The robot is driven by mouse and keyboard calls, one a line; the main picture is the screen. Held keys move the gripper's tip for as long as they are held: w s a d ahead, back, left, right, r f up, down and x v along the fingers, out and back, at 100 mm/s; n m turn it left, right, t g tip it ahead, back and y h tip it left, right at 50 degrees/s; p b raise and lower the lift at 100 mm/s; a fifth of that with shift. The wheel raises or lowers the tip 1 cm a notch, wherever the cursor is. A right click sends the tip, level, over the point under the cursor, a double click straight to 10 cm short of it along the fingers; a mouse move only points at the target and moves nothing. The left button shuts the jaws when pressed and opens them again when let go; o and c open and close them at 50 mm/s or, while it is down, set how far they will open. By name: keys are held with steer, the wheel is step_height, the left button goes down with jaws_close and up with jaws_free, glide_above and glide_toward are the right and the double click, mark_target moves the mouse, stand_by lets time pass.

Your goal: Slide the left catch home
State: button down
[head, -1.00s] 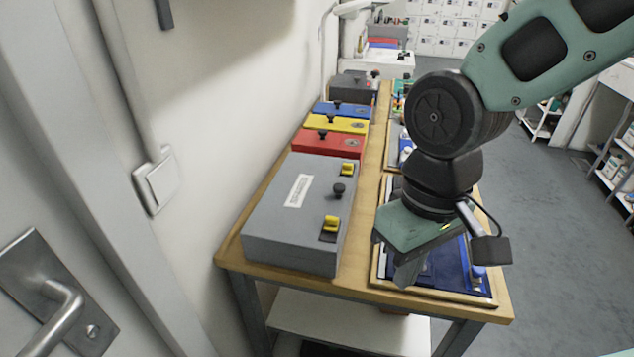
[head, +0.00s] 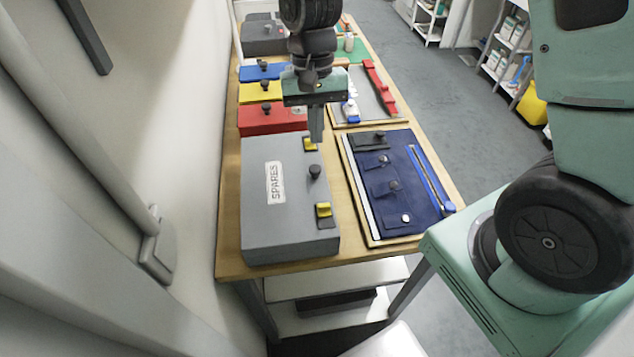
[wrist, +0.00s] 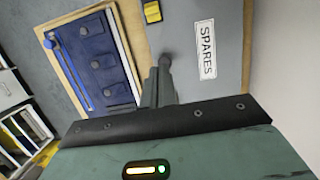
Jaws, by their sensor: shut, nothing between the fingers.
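The grey SPARES box (head: 278,228) stands on the bench, with a white label and a black knob (head: 315,171) on its lid. Two yellow catches sit on dark plates along its right edge: a near one (head: 323,210) and a far one (head: 309,145). By the label's reading direction, the near one is the left catch. It also shows in the wrist view (wrist: 152,12). My gripper (head: 316,138) is shut and empty, pointing down beside the far catch; whether they touch is unclear. In the wrist view my fingers (wrist: 158,88) hide the far catch.
A framed tray with a blue tool mat (head: 405,180) lies right of the box. Red (head: 262,121), yellow and blue boxes stand behind it. A wall runs along the left. The space above the near catch is clear.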

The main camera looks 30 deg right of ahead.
steer(key=shift+f, duration=0.1)
steer(key=p, duration=0.2)
glide_toward(321, 201)
steer(key=f, duration=0.1)
steer(key=w+f, duration=0.1)
steer(key=f, duration=0.3)
steer(key=shift+w+d+f, duration=0.15)
steer(key=shift+w+d, duration=0.05)
steer(key=shift+d, duration=0.1)
steer(key=shift+s+a+p, duration=0.2)
steer(key=shift+s+p, duration=0.25)
steer(key=shift+s, duration=0.15)
steer(key=shift+s+a+p, duration=0.25)
steer(key=shift+s+p, duration=0.15)
steer(key=shift+s, duration=0.2)
steer(key=shift+s+a, duration=0.2)
steer(key=shift+s, duration=0.4)
